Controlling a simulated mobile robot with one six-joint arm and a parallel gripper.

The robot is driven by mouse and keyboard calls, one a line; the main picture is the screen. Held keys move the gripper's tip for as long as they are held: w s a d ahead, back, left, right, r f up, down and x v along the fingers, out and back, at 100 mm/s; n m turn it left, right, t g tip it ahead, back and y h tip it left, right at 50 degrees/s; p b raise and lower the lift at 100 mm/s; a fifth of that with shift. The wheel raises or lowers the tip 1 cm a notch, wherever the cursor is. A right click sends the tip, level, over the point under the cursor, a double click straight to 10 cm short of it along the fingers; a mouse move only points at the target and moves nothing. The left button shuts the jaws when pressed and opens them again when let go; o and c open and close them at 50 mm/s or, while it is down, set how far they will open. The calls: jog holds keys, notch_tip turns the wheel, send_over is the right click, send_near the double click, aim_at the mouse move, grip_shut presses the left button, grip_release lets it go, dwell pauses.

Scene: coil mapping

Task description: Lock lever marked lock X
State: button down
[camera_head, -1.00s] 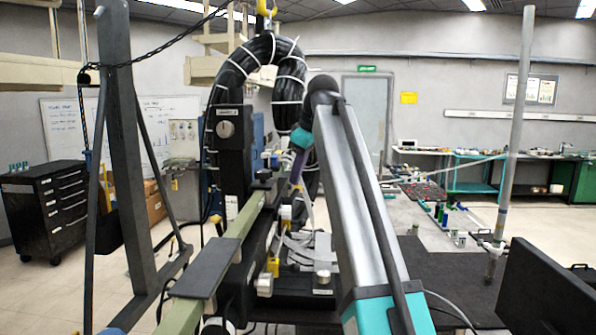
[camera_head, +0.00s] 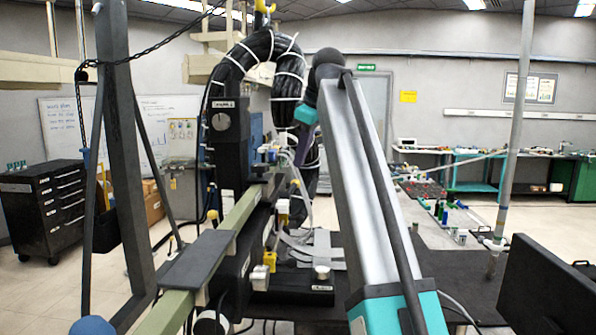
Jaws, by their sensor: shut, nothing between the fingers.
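I cannot pick out a lever that clearly reads lock X; the small labels are not legible. Yellow fittings (camera_head: 270,260) sit beside the rail, near a dark base with a silver knob (camera_head: 322,272) and another label. My arm (camera_head: 360,190) rises from the lower right, and its elbow bends down behind the coil area. I cannot make out my gripper; the arm and the machine parts hide that area.
A thick black cable coil (camera_head: 250,70) with white ties hangs behind the block. A dark post frame (camera_head: 118,130) stands at left, and a grey pole (camera_head: 513,130) at right. A dark panel (camera_head: 545,290) is at the lower right. Open floor shows at the left.

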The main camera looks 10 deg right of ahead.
jog(key=p+v, duration=0.3)
jog(key=v, duration=0.6)
jog(key=shift+a, duration=0.2)
jog(key=shift+r, duration=0.1)
